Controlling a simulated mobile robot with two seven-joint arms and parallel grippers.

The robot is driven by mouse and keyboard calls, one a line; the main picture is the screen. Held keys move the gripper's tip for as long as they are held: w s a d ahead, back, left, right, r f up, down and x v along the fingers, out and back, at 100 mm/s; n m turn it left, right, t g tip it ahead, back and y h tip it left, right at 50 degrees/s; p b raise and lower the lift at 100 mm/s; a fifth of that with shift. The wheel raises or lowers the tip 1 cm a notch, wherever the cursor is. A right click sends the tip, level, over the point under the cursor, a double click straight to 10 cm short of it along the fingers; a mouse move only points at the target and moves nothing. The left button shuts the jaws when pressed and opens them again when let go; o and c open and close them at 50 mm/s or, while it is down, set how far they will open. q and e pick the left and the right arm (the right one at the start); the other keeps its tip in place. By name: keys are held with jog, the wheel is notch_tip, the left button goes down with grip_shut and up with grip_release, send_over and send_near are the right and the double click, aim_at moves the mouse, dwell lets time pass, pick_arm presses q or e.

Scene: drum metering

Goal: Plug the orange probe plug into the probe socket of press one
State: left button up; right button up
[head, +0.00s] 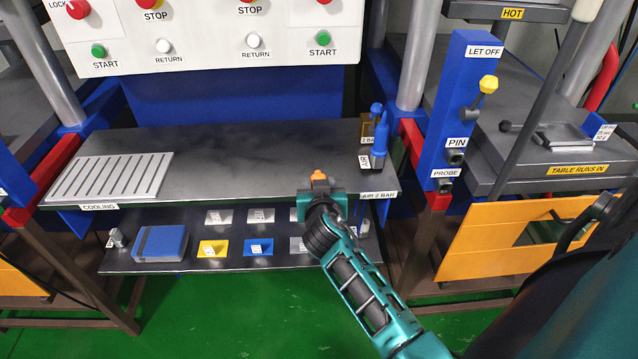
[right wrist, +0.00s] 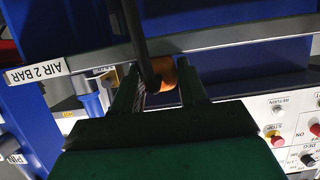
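The orange probe plug (head: 318,175) shows at the tip of my right gripper (head: 320,186), above the front edge of the grey shelf. In the right wrist view the plug (right wrist: 166,74) sits between the two fingers of my right gripper (right wrist: 160,88), with a dark cable or stem in front of it. The gripper looks shut on it. The probe socket (head: 445,186) is a dark fitting under the PROBE label on the blue post, right of the gripper and apart from the plug. My left gripper is not in view.
A PIN fitting (head: 454,157) sits above the probe socket, with a yellow knob (head: 488,84) higher up. A blue air tool (head: 380,135) stands at the shelf's right end. The middle of the shelf (head: 250,155) is clear.

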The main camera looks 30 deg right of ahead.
aim_at(319, 177)
jog(key=c, duration=0.5)
jog(key=shift+r, duration=0.2)
jog(key=shift+r+p, duration=1.1)
jog(key=shift+r, duration=0.25)
